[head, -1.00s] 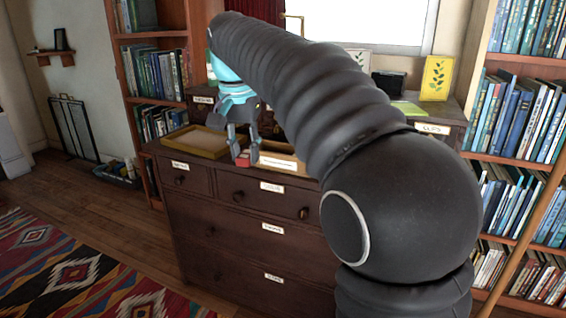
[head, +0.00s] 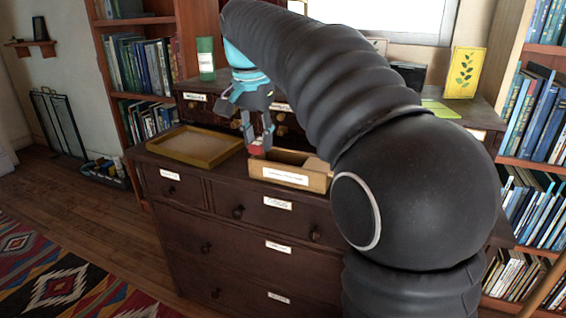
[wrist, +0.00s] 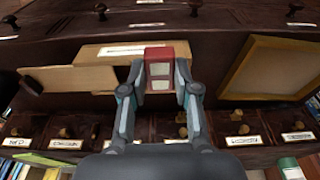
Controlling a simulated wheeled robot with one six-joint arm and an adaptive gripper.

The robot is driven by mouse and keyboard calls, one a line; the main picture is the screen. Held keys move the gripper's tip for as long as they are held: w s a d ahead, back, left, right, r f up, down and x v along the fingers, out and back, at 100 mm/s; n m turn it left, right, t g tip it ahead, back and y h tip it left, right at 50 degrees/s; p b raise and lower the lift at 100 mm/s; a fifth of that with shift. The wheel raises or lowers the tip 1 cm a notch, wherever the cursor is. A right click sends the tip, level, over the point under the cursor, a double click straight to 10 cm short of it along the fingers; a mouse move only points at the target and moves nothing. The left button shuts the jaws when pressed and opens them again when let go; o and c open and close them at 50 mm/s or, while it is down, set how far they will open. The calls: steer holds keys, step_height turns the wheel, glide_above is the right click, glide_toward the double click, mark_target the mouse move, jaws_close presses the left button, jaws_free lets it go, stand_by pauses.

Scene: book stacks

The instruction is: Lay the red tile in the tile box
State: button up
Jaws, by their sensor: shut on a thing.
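My gripper (head: 262,143) is shut on the red tile (head: 256,149). In the wrist view, the tile (wrist: 159,54) sits between the two fingertips (wrist: 160,86), with a red edge and pale patches on its near face. An open wooden box (head: 318,181) with a white label on its front, apparently the tile box, stands on the dark chest. The tile appears at or above the box's left end; its exact height is unclear. In the wrist view, the box (wrist: 92,79) lies to the left of and behind the tile. My arm hides the box's back right part.
A shallow yellow-rimmed tray (head: 192,163) lies left of the box on the chest (head: 240,255). Small drawers (head: 195,108) stand behind, with a green cylinder (head: 206,58) on top. A yellow leaf-print card (head: 463,73) stands at the right. Bookshelves flank the chest.

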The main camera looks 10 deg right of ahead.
steer(key=w+d+f, duration=0.1)
steer(key=d, duration=0.1)
steer(key=w+d+f, duration=0.3)
steer(key=d, duration=0.1)
steer(key=shift+w+f, duration=0.35)
steer(key=shift+w, duration=0.05)
steer(key=shift+d+f+b, duration=0.1)
steer(key=shift+f+b, duration=0.6)
steer(key=shift+f, duration=1.3)
steer(key=shift+f, duration=0.1)
steer(key=o, duration=0.9)
steer(key=r+p, duration=0.1)
steer(key=r, duration=0.3)
steer(key=s+r, duration=0.1)
steer(key=r, duration=0.3)
steer(key=a+r+p, duration=0.1)
steer(key=r, duration=0.3)
steer(key=shift+s+p, duration=0.2)
steer(key=shift+p, duration=0.15)
steer(key=shift+s, duration=0.1)
